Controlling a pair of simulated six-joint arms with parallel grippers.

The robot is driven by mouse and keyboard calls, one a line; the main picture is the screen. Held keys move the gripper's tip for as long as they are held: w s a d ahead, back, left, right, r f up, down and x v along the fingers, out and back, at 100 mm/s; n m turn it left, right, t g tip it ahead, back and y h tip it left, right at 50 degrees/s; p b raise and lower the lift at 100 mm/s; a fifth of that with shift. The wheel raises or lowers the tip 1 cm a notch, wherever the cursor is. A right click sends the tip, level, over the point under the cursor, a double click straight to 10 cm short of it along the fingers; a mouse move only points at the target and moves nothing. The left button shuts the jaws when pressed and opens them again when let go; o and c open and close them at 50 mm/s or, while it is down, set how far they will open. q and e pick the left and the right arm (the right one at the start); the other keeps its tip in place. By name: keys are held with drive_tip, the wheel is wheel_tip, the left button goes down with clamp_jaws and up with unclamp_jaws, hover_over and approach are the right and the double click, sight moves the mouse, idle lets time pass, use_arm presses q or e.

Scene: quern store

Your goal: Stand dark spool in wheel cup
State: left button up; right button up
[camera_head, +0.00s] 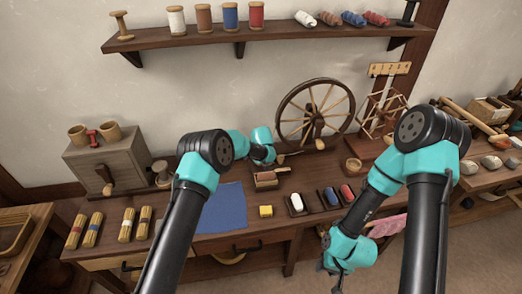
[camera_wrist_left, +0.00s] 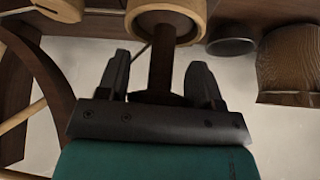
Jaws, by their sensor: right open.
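In the left wrist view, the dark spool (camera_wrist_left: 163,65) has its stem between the two fingers of my left gripper (camera_wrist_left: 160,80). Gaps show on both sides of the stem, so the gripper is open around it. The spool's far end meets the mouth of a pale wooden cup (camera_wrist_left: 165,8); I cannot tell how deep it sits. In the head view, the left gripper (camera_head: 275,157) is beside the spinning wheel (camera_head: 314,115), with the spool too small to make out. My right gripper (camera_head: 330,262) is open and empty, low in front of the table edge.
A blue cloth (camera_head: 222,208), yellow block (camera_head: 265,211) and small trays with white, blue and red pieces lie in front of the wheel. A small bowl (camera_head: 353,165) is right of the wheel. A spool shelf (camera_head: 200,38) hangs above.

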use_arm(q)
drive_tip(key=o, duration=0.4)
drive_tip(key=shift+r, duration=0.1)
drive_tip(key=shift+r, duration=0.45)
drive_tip(key=v, duration=1.1)
drive_tip(key=shift+s+r, duration=0.25)
drive_tip(key=shift+r, duration=0.05)
drive_tip(key=shift+f, duration=0.1)
